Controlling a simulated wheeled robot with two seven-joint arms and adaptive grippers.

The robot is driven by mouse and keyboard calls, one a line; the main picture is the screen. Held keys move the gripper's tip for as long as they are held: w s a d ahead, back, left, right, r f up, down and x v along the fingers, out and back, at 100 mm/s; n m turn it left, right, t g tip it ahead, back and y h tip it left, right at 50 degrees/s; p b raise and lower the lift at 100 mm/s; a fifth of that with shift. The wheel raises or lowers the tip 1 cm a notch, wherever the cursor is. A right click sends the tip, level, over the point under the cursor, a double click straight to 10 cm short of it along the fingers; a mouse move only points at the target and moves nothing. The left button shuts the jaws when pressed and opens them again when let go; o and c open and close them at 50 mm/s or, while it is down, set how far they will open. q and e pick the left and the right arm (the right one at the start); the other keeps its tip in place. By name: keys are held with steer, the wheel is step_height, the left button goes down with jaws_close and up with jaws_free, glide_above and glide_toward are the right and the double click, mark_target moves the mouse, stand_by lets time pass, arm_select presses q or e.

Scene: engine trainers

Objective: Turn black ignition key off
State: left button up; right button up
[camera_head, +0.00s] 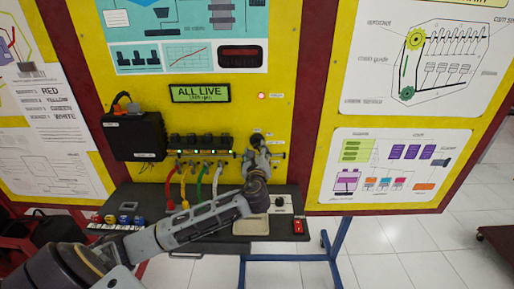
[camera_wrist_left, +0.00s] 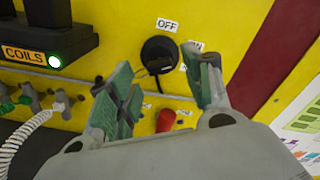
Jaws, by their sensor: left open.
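The black ignition key (camera_wrist_left: 158,50) sits in a round black switch on the yellow panel, in the left wrist view. An OFF label is above it; a second label to its right is partly covered by a fingertip. My left gripper (camera_wrist_left: 165,78) is open, with its green-padded fingers on either side just below and in front of the key. I cannot tell whether they touch it. In the head view my left gripper (camera_head: 257,150) is at the panel's lower right and hides the key. My right gripper is not in view.
A red knob (camera_wrist_left: 166,121) is just below the key, close to the fingers. The coils block (camera_wrist_left: 40,40) with a green light is to the left. In the head view, colored cables (camera_head: 200,185) hang left of my gripper, above a dark shelf (camera_head: 160,199). The display reads ALL LIVE (camera_head: 200,93).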

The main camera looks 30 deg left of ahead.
mark_target(257, 148)
arm_select(q)
steer(key=shift+x, duration=1.55)
steer(key=shift+c, duration=0.3)
steer(key=c, duration=0.9)
